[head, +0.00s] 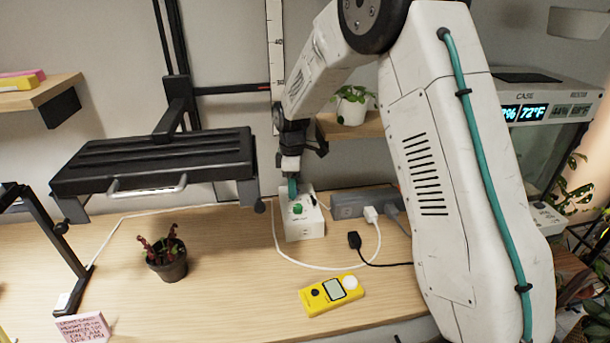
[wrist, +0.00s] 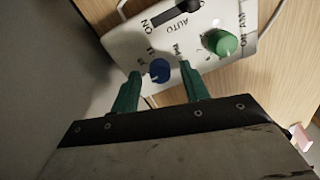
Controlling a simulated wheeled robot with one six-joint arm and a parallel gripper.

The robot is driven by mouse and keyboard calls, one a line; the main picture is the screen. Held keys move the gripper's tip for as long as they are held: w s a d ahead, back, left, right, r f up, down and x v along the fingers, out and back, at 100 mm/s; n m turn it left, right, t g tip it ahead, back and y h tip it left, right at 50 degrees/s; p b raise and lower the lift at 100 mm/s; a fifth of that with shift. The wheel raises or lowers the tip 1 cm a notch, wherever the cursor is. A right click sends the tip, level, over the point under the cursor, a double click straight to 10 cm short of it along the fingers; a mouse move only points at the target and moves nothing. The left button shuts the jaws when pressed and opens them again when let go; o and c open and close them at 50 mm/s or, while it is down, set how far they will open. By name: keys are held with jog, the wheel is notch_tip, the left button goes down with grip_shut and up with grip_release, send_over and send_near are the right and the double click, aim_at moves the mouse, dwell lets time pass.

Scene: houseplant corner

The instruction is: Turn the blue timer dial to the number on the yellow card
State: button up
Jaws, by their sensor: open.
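The white timer box (head: 305,228) stands on the bench below my gripper (head: 293,188). In the wrist view its blue dial (wrist: 160,71) lies between the two teal fingertips of my gripper (wrist: 158,70). The jaws are open, one finger on each side of the dial; whether either touches it I cannot tell. A pale mark shows on the dial, but the numbers around it are mostly too small or hidden to read. The blue dial is hidden in the head view. I see no yellow card with a readable number.
A green dial (wrist: 221,42) and a black slider (wrist: 178,8) share the box face. A grey power strip (head: 362,203) with plugs and cables is behind. A yellow meter (head: 331,294), a small potted plant (head: 167,256) and a pink note card (head: 84,328) are on the bench.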

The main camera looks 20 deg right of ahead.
jog(key=m, duration=0.8)
jog(key=shift+d, duration=0.1)
jog(key=m, duration=0.4)
jog(key=shift+t, duration=0.3)
jog(key=m, duration=0.5)
jog(key=shift+m, duration=0.4)
jog(key=r, duration=0.8)
jog(key=shift+s+d+r, duration=0.1)
jog(key=shift+d+r, duration=0.05)
jog(key=shift+d, duration=0.05)
notch_tip(320, 180, up, 4)
send_over(299, 200)
jog(key=s+r+n, duration=0.1)
jog(key=s+r, duration=0.2)
jog(key=s, duration=0.3)
jog(key=s+r, duration=0.3)
jog(key=s, duration=0.3)
jog(key=s+d+r+n+t, duration=0.1)
jog(key=s+r, duration=0.2)
jog(key=s, duration=0.3)
jog(key=shift+s+r+n, duration=0.2)
jog(key=shift+s+n, duration=0.1)
jog(key=shift+s, duration=0.05)
